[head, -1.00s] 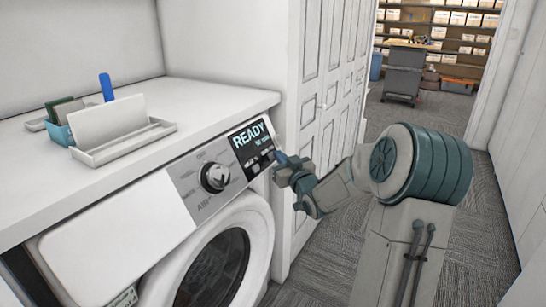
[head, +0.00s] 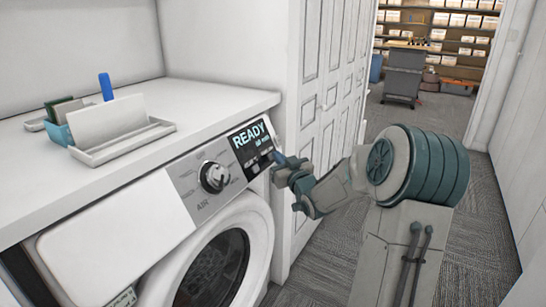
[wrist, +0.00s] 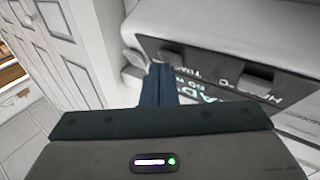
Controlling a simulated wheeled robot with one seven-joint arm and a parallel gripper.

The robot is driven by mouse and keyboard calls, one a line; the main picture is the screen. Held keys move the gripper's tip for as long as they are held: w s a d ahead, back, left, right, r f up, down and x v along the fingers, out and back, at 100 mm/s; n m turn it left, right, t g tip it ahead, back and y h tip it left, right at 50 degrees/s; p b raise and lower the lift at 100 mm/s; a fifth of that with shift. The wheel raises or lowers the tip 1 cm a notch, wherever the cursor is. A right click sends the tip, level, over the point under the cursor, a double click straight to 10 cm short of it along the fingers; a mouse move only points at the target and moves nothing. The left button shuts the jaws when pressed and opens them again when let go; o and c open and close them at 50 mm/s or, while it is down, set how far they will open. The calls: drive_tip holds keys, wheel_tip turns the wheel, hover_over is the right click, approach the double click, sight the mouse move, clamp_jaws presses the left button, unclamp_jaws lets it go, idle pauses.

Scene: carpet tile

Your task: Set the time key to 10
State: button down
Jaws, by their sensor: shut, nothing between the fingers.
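The white washer-style machine has a dark display panel (head: 250,145) reading READY, with a smaller line below that looks like a minutes value but is too small to read surely. In the wrist view the panel is tilted, with a raised dark key (wrist: 178,60) beside the label TIME. A second raised key (wrist: 257,83) lies to its right, its label partly readable. My gripper (head: 279,158) is shut and empty at the panel's right end. Its dark blue fingers (wrist: 158,84) show close to the TIME key; whether they touch it I cannot tell.
A round knob (head: 214,177) sits left of the display, above the round door (head: 215,270). A white tray (head: 125,143) with cards stands on the counter. White panelled doors (head: 325,95) are close behind my gripper. Carpeted floor (head: 310,270) is open to the right.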

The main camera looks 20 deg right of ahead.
drive_tip(key=shift+s+d+r, duration=0.25)
drive_tip(key=shift+s+d, duration=0.1)
drive_tip(key=shift+s, duration=0.15)
drive_tip(key=s+d+r+p, duration=0.2)
drive_tip(key=s, duration=0.1)
drive_tip(key=shift+s+d+r+p, duration=0.15)
drive_tip(key=shift+s+d+p, duration=0.1)
drive_tip(key=shift+d+p, duration=0.1)
idle(3.0)
drive_tip(key=s+m+p, duration=0.1)
drive_tip(key=m+p, duration=0.3)
drive_tip(key=m, duration=0.2)
drive_tip(key=d+r+m+p, duration=0.1)
drive_tip(key=m+p, duration=0.4)
drive_tip(key=m, duration=0.2)
drive_tip(key=s+d+r+m+h+p, duration=0.1)
drive_tip(key=m+p, duration=0.3)
drive_tip(key=m, duration=0.2)
drive_tip(key=shift+s+g, duration=0.3)
drive_tip(key=shift+s, duration=0.05)
